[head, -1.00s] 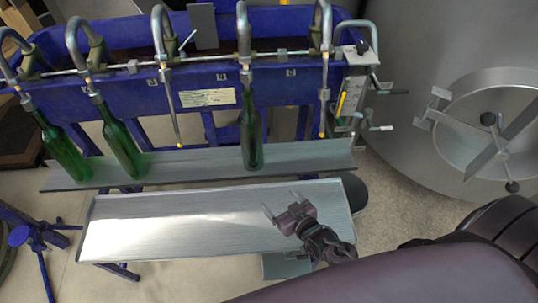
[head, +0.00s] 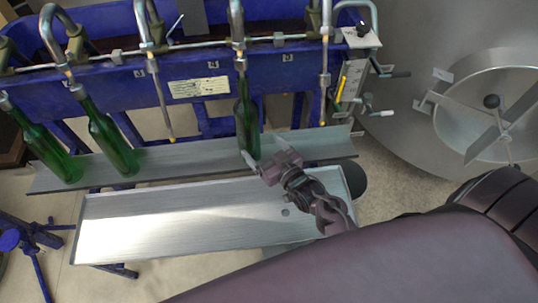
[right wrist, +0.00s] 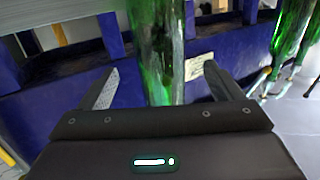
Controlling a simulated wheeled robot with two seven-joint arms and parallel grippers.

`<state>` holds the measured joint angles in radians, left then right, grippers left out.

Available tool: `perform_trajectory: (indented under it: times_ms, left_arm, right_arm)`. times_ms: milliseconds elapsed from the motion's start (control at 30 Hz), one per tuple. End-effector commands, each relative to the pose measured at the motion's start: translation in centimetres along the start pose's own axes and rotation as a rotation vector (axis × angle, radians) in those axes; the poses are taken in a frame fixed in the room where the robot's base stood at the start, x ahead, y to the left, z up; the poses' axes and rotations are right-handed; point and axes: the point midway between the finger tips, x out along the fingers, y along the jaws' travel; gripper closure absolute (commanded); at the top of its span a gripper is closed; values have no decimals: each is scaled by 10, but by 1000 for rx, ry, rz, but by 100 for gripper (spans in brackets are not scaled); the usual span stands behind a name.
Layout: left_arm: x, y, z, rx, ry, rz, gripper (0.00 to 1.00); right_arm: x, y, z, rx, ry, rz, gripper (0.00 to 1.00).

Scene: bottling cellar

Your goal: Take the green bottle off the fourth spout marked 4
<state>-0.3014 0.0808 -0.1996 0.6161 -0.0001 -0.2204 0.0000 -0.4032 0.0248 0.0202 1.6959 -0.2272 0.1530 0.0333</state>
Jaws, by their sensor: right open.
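The green bottle (head: 247,128) hangs upright on the spout (head: 238,30) beside the label marked 4 (head: 213,65). Its base is at the grey shelf (head: 185,165). My right gripper (head: 264,151) is open at the bottle's lower part. In the right wrist view the same bottle (right wrist: 157,50) shows between the two spread fingers of the gripper (right wrist: 162,78), with a gap on each side. Whether the bottle is fully within the fingers' reach I cannot tell. My left gripper is not in view.
Two more green bottles (head: 113,138) (head: 45,142) lean on spouts at the left. Empty spout tubes (head: 163,100) (head: 324,85) flank the bottle. A metal tray (head: 170,220) lies in front, bare. A steel tank (head: 410,120) stands at the right.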

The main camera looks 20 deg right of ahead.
Motion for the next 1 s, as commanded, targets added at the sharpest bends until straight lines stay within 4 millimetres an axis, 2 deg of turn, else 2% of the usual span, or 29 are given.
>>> perform_trajectory:
  times_ms: [167, 600, 733, 1000]
  left_arm:
    - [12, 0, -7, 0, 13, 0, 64]
    - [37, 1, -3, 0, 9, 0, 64]
    - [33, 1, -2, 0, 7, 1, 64]
    - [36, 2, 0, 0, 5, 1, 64]
  right_arm:
    - [16, 0, 2, 1, 2, 0, 14]
    - [51, 0, 2, 0, 3, 0, 14]
    - [50, 0, 0, 0, 0, 0, 14]
    - [60, 0, 0, 0, 1, -1, 14]
